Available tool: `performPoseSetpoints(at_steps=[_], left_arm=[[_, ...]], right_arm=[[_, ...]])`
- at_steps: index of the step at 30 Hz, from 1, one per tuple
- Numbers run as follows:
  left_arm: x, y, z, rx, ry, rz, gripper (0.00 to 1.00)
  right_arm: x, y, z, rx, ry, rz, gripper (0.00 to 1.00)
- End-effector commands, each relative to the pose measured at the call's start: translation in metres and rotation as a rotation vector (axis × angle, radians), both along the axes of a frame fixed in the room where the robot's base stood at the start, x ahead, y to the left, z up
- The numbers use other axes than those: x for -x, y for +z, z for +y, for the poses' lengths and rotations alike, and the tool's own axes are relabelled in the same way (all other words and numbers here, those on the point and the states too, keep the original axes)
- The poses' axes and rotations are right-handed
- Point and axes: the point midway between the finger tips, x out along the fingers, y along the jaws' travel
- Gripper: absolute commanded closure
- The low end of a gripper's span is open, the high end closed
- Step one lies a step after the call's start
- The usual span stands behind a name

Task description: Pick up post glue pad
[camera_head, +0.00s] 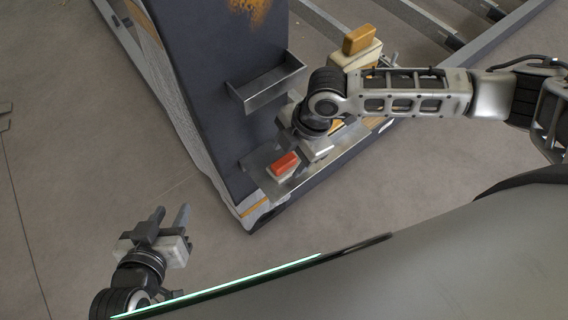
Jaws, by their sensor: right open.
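I cannot tell which block is the post glue pad. A red-topped block with a pale base (284,165) sits on the low metal ledge (262,182) of the dark post (215,90). My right gripper (296,160) is open beside and just above this block, pointing down; its fingers are partly hidden by the wrist, and contact cannot be told. An orange-topped cream block (360,40) stands behind my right arm. Another orange piece (336,124) shows partly behind the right wrist. My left gripper (172,209) is open and empty over the floor at the lower left.
An empty metal tray (266,88) sticks out from the post above the ledge. Grey metal frame rails (430,22) run across the back right. The floor left of the post (90,130) is clear.

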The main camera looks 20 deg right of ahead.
Motion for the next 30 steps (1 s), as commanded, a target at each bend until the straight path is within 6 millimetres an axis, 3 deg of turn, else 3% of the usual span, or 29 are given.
performPoseSetpoints(at_steps=[6,16,20,30], left_arm=[[0.001,-0.006,0.0,0.006,0.002,0.005,0.64],[0.002,-0.006,-0.001,0.011,0.004,0.006,0.64],[0.002,-0.005,-0.001,0.011,0.004,0.006,0.64],[0.002,-0.005,-0.001,0.01,0.005,0.004,0.64]], right_arm=[[-0.003,-0.033,0.008,0.001,0.0,0.002,0.42],[-0.003,-0.04,0.01,0.0,0.001,0.0,0.42],[-0.003,-0.04,0.01,0.0,0.001,0.0,0.75],[-0.003,-0.039,0.01,0.0,0.001,0.0,0.77]])
